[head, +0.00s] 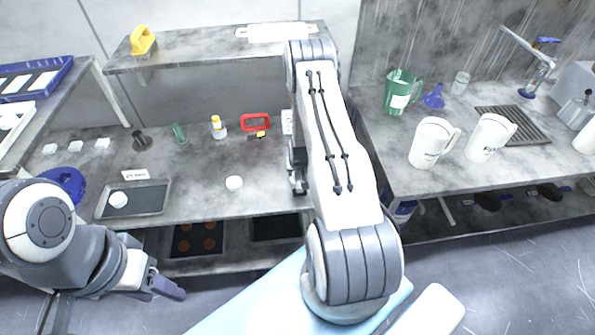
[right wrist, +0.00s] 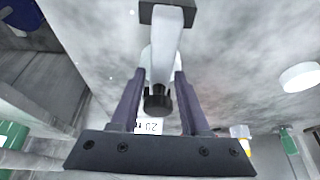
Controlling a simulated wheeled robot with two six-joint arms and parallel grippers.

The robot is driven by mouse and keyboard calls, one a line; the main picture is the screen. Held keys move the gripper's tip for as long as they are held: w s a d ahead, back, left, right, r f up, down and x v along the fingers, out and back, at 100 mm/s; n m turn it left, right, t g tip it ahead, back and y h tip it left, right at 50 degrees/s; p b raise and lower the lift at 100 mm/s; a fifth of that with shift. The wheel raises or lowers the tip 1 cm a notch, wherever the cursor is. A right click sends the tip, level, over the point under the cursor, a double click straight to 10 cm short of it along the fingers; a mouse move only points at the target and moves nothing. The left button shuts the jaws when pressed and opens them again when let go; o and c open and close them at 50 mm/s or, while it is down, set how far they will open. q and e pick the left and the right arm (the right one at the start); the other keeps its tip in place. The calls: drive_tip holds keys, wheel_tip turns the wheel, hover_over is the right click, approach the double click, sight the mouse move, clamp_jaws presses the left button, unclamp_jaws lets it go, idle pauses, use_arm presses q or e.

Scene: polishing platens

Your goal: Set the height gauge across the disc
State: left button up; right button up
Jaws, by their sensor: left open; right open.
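A grey-white upright piece with a black knob and a dark block at one end, seemingly the height gauge (right wrist: 158,60), stands between the fingers of my right gripper (right wrist: 157,76) in the right wrist view. The fingers are open on either side, with no clear contact. In the head view my right arm mostly hides this gripper and the piece. White discs are in view: one (head: 234,183) lies on the bench and also shows in the right wrist view (right wrist: 300,76); another (head: 118,200) sits in a grey tray (head: 150,206). My left gripper (head: 168,288) is open and empty, before the bench front.
A yellow-capped bottle (head: 218,129), a green item (head: 180,134) and a red frame-shaped piece (head: 255,122) stand towards the bench back. A blue round item (head: 65,183) is at left. White jugs (head: 430,145) stand on the right bench. Bench around the loose disc is clear.

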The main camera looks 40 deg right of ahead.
drive_tip(key=shift+s+a+f, duration=0.3)
drive_tip(key=shift+s+f, duration=0.05)
drive_tip(key=shift+s, duration=0.15)
drive_tip(key=shift+r, duration=0.25)
drive_tip(key=w+b+v, duration=0.1)
drive_tip(key=b+v, duration=0.2)
drive_tip(key=v, duration=0.7)
drive_tip(key=s+a+r+n+g+y+b, duration=0.1)
drive_tip(key=a+r+n, duration=0.3)
drive_tip(key=a, duration=0.7)
drive_tip(key=s+a+r+n+y+b, duration=0.1)
drive_tip(key=a+r+n+y+b, duration=0.1)
drive_tip(key=a+r, duration=0.75)
drive_tip(key=s+a+r+n+g+b, duration=0.1)
drive_tip(key=s+a+r+n, duration=0.1)
drive_tip(key=s+a, duration=0.5)
drive_tip(key=s+a+r+n+g+b, duration=0.1)
drive_tip(key=s+a+n, duration=0.4)
drive_tip(key=s, duration=0.9)
drive_tip(key=shift+s+a+r+g, duration=0.35)
drive_tip(key=shift+a+r+g, duration=0.25)
drive_tip(key=shift+a, duration=0.6)
drive_tip(key=shift+r, duration=0.1)
